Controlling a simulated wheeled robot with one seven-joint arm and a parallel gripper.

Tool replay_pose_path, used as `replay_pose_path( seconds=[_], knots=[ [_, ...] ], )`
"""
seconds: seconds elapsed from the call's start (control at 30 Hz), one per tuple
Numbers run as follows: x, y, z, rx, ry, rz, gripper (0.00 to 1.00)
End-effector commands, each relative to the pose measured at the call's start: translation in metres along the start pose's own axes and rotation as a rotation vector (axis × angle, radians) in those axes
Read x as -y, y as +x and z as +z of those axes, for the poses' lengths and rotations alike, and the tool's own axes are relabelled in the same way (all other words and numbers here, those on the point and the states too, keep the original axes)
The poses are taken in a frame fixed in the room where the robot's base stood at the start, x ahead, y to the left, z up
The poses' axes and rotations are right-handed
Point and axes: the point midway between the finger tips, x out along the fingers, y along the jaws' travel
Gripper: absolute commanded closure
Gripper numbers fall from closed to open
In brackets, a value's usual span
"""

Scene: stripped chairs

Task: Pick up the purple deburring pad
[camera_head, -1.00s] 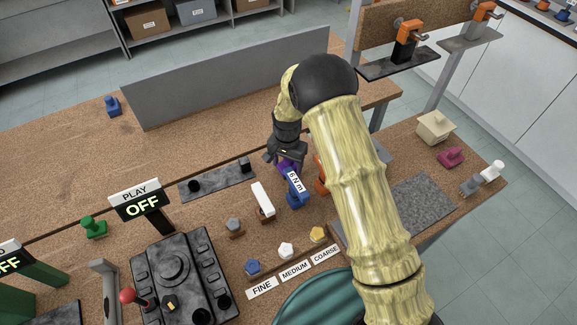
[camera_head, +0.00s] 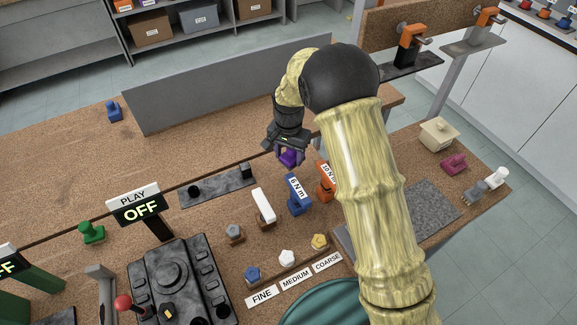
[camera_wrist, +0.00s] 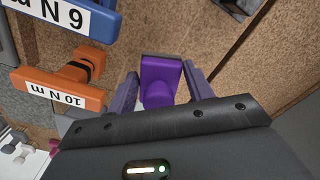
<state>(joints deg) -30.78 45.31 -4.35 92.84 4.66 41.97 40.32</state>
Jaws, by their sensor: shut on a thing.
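The purple deburring pad (camera_head: 289,158) is between the fingers of my gripper (camera_head: 288,152) in the head view, behind the blue 6 N m tool. In the wrist view the purple pad (camera_wrist: 160,80) sits between the two fingers of my gripper (camera_wrist: 160,92), which are shut on it. The pad appears held above the brown bench top, clear of the things around it. My arm hides part of the bench to the right.
The blue 6 N m tool (camera_head: 298,196) and orange 10 N m tool (camera_head: 325,182) stand close by. A grey upright panel (camera_head: 215,85) runs behind. Several coloured pads sit by the FINE, MEDIUM and COARSE labels (camera_head: 295,278). Bench left of the gripper (camera_head: 170,160) is fairly clear.

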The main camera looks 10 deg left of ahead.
Motion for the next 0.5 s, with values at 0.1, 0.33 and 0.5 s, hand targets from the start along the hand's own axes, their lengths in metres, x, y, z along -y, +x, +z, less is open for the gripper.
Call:
replay_pose_path(
  seconds=[0.1,0.33,0.5],
  knots=[
    [0.001,-0.018,-0.001,-0.003,0.000,-0.002,0.76],
    [0.000,-0.030,0.000,0.000,0.000,0.001,0.76],
    [0.000,-0.029,0.000,0.000,0.000,0.001,0.76]
  ],
)
